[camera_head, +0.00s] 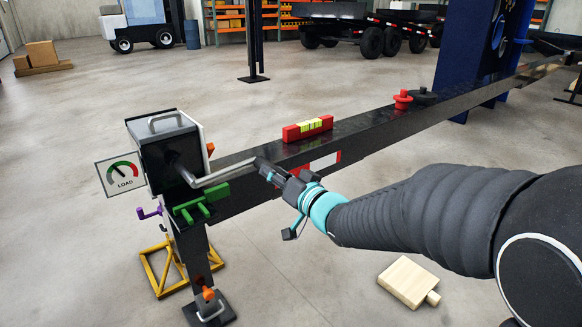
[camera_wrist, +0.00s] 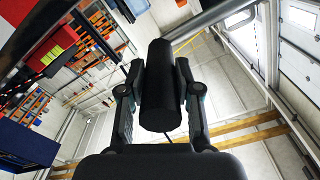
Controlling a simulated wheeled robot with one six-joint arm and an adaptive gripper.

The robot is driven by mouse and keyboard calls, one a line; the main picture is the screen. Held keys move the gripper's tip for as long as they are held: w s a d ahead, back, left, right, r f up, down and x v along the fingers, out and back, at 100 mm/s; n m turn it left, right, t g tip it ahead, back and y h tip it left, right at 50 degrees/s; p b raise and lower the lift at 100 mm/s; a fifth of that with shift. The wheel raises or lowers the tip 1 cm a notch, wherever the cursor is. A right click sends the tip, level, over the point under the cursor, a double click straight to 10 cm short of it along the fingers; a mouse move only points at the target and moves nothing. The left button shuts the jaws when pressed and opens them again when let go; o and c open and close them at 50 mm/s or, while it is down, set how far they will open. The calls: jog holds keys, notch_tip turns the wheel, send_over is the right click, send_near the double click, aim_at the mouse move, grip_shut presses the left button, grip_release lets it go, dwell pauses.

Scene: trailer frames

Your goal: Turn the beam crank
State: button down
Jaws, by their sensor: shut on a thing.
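The beam crank (camera_head: 224,175) is a bent light metal rod that comes out of the front of a dark box (camera_head: 168,150) at the left end of a long black beam (camera_head: 380,132). Its black handle (camera_wrist: 161,88) stands between my fingers in the wrist view, with the metal rod running off to the upper right. My gripper (camera_head: 267,170) is shut on this handle, to the right of the box. The fingers lie on either side of the handle. The far side of the handle is hidden in the head view.
A red spirit level (camera_head: 307,128) and red and dark knobs (camera_head: 402,100) sit on the beam. A green bracket (camera_head: 201,203) and a LOAD gauge (camera_head: 122,173) are at the box. A yellow stand (camera_head: 160,275) is below. A wooden block (camera_head: 408,281) lies on the open floor.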

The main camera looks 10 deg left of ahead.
jog(key=shift+f, duration=0.65)
jog(key=c, duration=0.8)
grip_release()
jog(key=shift+s+d+r, duration=0.1)
jog(key=shift+s+d, duration=0.1)
jog(key=shift+d, duration=0.05)
jog(key=v, duration=1.1)
jog(key=shift+s, duration=0.2)
jog(key=shift+d, duration=0.1)
